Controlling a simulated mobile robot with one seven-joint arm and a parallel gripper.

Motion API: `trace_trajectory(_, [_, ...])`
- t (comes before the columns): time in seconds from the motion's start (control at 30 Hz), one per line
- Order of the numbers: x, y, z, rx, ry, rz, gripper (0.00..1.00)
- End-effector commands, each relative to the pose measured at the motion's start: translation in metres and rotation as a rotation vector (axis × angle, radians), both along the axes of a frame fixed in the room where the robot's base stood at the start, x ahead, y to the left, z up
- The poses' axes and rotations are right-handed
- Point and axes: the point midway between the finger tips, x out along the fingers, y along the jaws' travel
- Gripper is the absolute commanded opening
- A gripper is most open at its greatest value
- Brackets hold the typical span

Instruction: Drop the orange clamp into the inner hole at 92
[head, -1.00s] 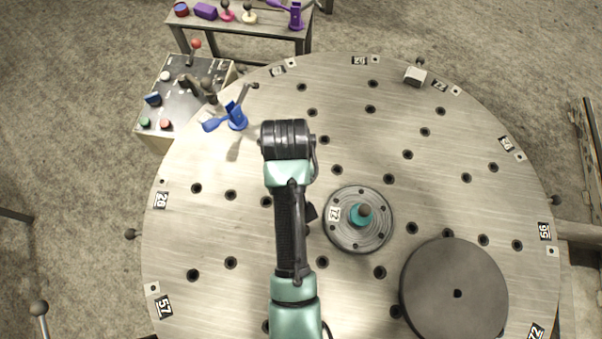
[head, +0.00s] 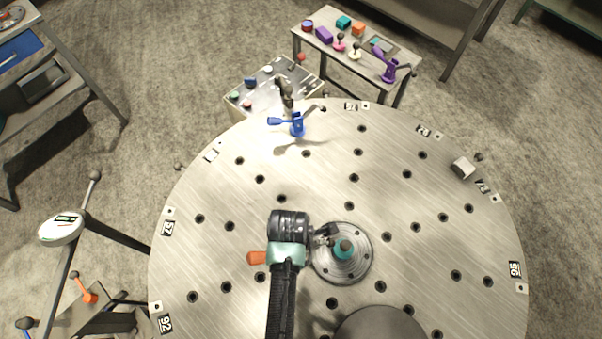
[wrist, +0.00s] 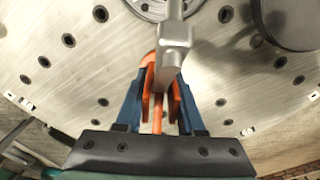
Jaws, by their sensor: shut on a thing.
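My gripper (wrist: 161,88) is shut on the orange clamp (wrist: 158,112) in the wrist view. Its blue fingers sit on either side of the orange parts, and a grey metal bar extends up between them. In the head view an orange end of the clamp (head: 257,258) sticks out left of my wrist; my fingers are hidden under the arm. The clamp is over the round table (head: 310,180). The 92 label (head: 166,323) is at the table's lower left edge. The inner hole (head: 226,287) lies up and right of it, clear, left of my arm.
A ringed hub with a teal knob (head: 343,250) stands right of my wrist. A dark disc (head: 381,326) lies below it. The table's left part is clear.

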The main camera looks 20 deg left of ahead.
Motion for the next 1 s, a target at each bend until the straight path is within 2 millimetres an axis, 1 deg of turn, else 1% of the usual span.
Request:
trace_trajectory(0.03, [-0.001,0.001,0.002,0.001,-0.002,0.035,0.00])
trace_trajectory(0.13, [-0.003,0.002,0.001,0.000,-0.002,0.076,0.00])
trace_trajectory(0.37, [-0.004,0.002,-0.010,0.000,-0.002,0.086,0.00])
trace_trajectory(0.97, [-0.004,0.002,-0.071,0.000,-0.002,0.084,0.00])
trace_trajectory(1.0, [-0.004,0.002,-0.063,0.000,-0.002,0.084,0.00])
